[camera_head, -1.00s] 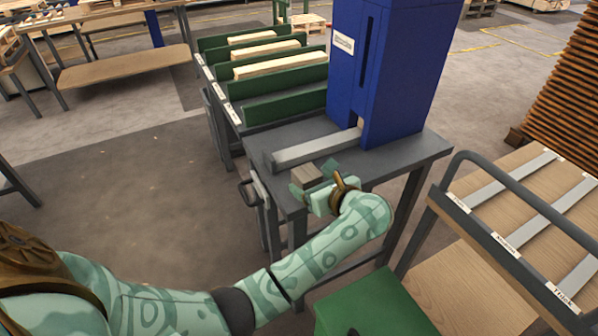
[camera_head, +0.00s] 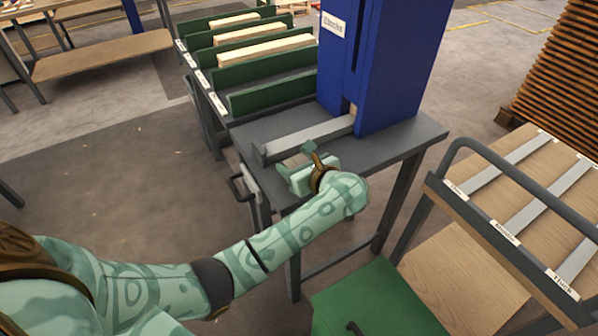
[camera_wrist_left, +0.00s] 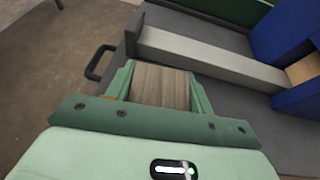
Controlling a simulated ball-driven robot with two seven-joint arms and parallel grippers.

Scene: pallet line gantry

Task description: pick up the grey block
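The grey block (camera_wrist_left: 160,86), with a wood-like grain, sits between the fingers of my left gripper (camera_wrist_left: 162,90) in the left wrist view. Both green fingers lie against its sides, so the gripper appears shut on it. In the head view, my left gripper (camera_head: 296,162) is at the near left part of the dark grey table, in front of the long grey bar. Only a little of the block (camera_head: 297,161) shows there. I cannot tell whether the block touches the table top. My right gripper is not in view.
A long light grey bar (camera_head: 308,136) lies on the table (camera_head: 402,140) just behind the gripper, running to a tall blue column (camera_head: 395,60). Green racks (camera_head: 270,97) hold wooden pieces behind. A cart (camera_head: 500,235) stands right and a green box (camera_head: 370,300) is in front.

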